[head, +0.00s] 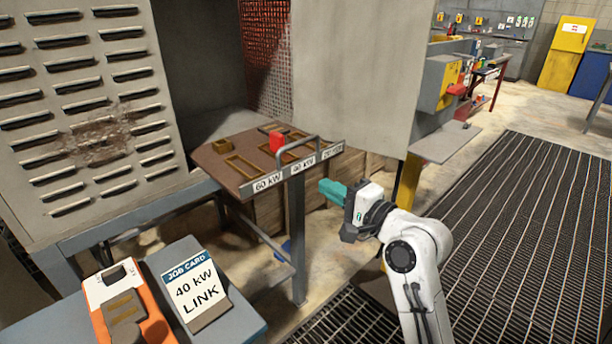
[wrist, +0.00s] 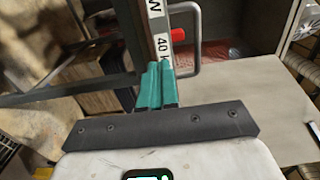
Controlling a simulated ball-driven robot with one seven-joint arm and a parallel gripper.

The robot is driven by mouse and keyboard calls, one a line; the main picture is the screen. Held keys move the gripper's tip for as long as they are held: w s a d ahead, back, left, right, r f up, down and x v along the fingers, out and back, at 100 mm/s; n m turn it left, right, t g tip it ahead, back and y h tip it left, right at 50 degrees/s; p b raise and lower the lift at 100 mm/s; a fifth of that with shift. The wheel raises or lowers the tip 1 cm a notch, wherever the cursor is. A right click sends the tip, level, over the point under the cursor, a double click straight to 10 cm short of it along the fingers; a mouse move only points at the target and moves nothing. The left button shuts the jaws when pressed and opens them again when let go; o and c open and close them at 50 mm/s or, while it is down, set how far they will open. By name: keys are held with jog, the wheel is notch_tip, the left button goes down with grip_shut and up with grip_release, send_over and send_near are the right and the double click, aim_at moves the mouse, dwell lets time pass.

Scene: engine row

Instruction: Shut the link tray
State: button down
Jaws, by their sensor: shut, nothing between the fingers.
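The link tray (head: 222,150) is a brown tray with slotted recesses, standing out from the grey cabinet. Its front strip carries kW labels and a grey bar handle (head: 298,143). A red link (head: 277,141) sits in the tray near the handle. My gripper (head: 327,188) has teal fingers, shut and empty, in front of the tray and a little right of the handle. In the wrist view the fingertips (wrist: 158,72) overlap the lower end of the labelled front strip (wrist: 161,38), beside the handle (wrist: 199,38). I cannot tell whether they touch it.
A grey cabinet door panel (head: 360,75) hangs open behind and above my gripper. A job card (head: 192,290) reading "40 kW LINK" and an orange device (head: 125,305) lie on a grey surface at lower left. Floor grating (head: 500,220) is clear at right.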

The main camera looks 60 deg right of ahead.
aim_at(296, 170)
jog(key=p+x, duration=0.1)
jog(key=x, duration=0.6)
jog(key=shift+w, duration=0.3)
jog(key=shift+w, duration=0.1)
